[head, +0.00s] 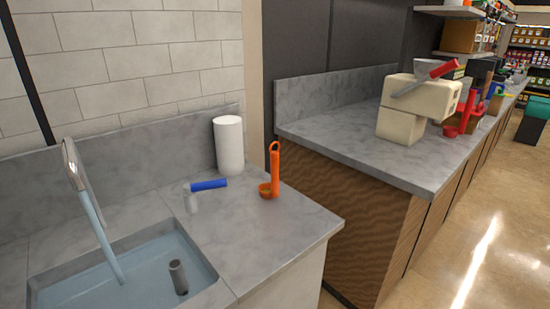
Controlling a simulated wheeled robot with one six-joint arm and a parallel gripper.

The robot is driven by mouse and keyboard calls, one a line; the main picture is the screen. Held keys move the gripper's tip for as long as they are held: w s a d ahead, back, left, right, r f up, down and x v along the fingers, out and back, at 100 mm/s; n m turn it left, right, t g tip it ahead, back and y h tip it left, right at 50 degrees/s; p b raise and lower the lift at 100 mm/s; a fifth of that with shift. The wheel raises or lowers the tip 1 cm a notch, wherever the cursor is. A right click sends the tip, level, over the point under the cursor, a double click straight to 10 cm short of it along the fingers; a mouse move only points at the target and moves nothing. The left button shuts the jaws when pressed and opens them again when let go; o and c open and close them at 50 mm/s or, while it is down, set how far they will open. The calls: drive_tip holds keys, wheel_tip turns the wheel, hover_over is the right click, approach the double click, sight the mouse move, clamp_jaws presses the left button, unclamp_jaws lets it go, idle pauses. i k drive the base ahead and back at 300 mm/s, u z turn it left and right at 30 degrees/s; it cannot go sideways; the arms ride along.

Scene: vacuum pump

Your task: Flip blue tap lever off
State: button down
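The blue tap lever (209,184) shows in the head view on the sink counter, right of the basin. It is a short blue bar lying about level and pointing right, set on a small pale tap body (191,203). The curved metal faucet (72,162) stands at the left. A pale blue stream of water (100,235) runs down from it into the sink basin (205,268). My gripper is not in view.
A white paper roll (229,146) stands behind the lever, and an upright orange scoop (274,172) stands right of it. A grey cylinder (178,277) sticks up in the basin. Beyond a gap, another counter (330,150) carries a cream-coloured appliance (410,110). Floor at right is open.

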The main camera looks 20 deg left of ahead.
sight(188, 188)
drive_tip(key=u, duration=0.05)
drive_tip(key=i, duration=0.7)
drive_tip(key=u, duration=0.95)
drive_tip(key=i, duration=0.6)
drive_tip(key=u, duration=0.75)
